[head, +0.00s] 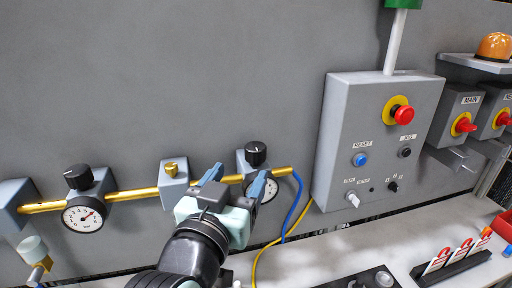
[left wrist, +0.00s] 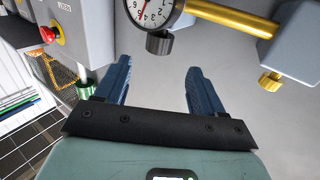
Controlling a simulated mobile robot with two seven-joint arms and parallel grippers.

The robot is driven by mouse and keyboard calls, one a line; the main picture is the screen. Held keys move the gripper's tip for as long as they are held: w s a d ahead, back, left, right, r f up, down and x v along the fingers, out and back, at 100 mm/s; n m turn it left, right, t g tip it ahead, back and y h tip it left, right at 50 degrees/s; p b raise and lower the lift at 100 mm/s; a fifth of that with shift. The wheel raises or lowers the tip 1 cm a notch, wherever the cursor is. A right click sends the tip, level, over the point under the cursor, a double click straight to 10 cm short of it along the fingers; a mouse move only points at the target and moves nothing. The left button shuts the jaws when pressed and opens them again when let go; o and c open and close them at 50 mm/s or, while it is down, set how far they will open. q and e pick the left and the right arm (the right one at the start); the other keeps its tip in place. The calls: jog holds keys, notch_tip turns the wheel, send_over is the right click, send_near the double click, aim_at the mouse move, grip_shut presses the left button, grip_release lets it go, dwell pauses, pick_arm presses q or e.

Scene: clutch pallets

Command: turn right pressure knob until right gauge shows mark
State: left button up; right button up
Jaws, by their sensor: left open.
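The right pressure knob (head: 256,152) is black with a white line and sits on a grey regulator block. The right gauge (head: 268,191) below it is partly hidden by a finger of my left gripper (head: 236,179). That gripper is open and empty, just in front of the block. In the left wrist view the knob (left wrist: 160,43) lies ahead of the gap between the open fingers (left wrist: 159,68), apart from them. The gauge (left wrist: 154,10) shows a red needle and is cut by the top edge. I cannot make out a mark. My right gripper is not in view.
A brass pipe (head: 138,193) links the blocks, with the left knob (head: 78,176) and left gauge (head: 85,213) on it. A blue hose (head: 294,212) hangs right of the gauge. A grey control box (head: 371,130) with a red button (head: 403,115) is farther right.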

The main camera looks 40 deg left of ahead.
aim_at(249, 154)
pick_arm(q)
jog(key=p+x, duration=0.1)
jog(key=x, duration=0.9)
jog(key=shift+w+p, duration=0.15)
jog(key=shift+p, duration=0.15)
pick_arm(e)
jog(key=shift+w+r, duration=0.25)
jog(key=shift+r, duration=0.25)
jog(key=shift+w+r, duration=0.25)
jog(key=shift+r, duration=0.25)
pick_arm(q)
jog(key=c, duration=1)
jog(key=shift+o, duration=0.3)
jog(key=m+h+b, duration=0.1)
jog(key=h+b, duration=0.1)
jog(key=b, duration=0.1)
jog(key=shift+d+f+m+t+h, duration=0.1)
jog(key=shift+m+t+h, duration=0.2)
jog(key=shift+h, duration=0.1)
jog(key=shift+m+h+b, duration=0.8)
jog(key=shift+h+b, duration=0.3)
jog(key=shift+b, duration=0.15)
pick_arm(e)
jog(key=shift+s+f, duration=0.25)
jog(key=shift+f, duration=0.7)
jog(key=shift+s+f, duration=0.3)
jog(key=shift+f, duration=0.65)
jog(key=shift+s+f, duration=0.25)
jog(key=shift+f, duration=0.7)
